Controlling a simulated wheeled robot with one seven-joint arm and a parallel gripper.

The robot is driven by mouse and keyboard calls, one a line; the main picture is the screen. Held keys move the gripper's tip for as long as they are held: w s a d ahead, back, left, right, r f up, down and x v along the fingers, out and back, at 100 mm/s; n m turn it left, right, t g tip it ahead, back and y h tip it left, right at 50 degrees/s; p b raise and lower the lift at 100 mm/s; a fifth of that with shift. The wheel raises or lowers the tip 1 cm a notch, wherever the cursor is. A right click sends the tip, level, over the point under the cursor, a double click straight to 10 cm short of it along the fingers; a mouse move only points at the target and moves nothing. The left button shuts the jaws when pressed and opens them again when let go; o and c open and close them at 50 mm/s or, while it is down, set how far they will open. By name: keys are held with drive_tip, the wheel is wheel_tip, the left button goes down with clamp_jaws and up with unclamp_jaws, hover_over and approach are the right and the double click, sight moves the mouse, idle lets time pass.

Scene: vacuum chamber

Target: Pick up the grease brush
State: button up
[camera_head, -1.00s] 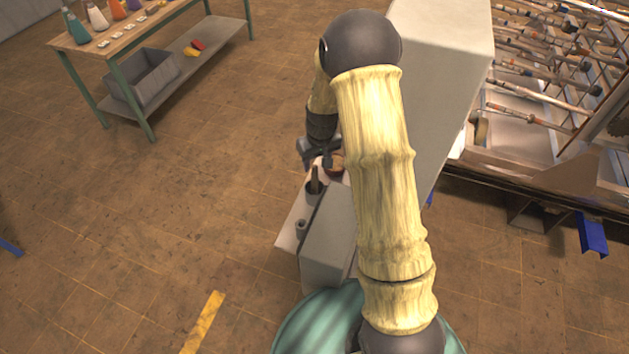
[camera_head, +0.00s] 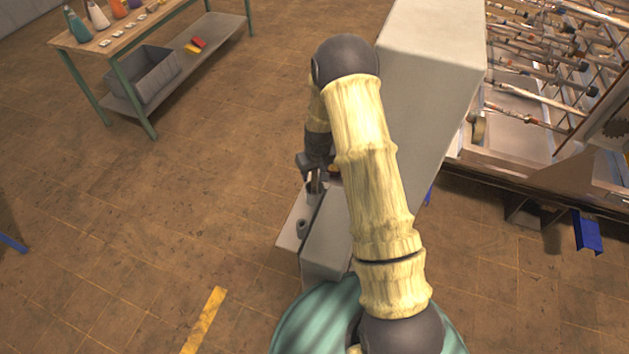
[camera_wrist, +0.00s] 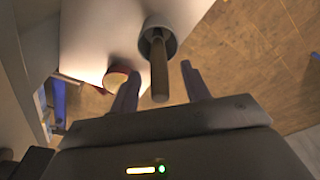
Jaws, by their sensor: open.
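The grease brush (camera_wrist: 159,72) shows as a brown handle rising from a grey cylindrical holder (camera_wrist: 150,27) on a pale surface; its bristle end is hidden. My gripper (camera_wrist: 161,84) is open, with one finger on each side of the handle in the wrist view. I cannot tell whether a finger touches it. In the head view my gripper (camera_head: 313,168) is right over the handle (camera_head: 315,184) and partly hides it.
A round red-rimmed container (camera_wrist: 116,77) stands close beside the left finger. A tall grey cabinet (camera_head: 432,70) rises to the right of my arm. Open floor lies left.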

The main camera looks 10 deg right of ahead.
drive_tip(key=shift+w+f, duration=0.1)
drive_tip(key=shift+f, duration=0.75)
drive_tip(key=shift+c, duration=0.2)
clamp_jaws()
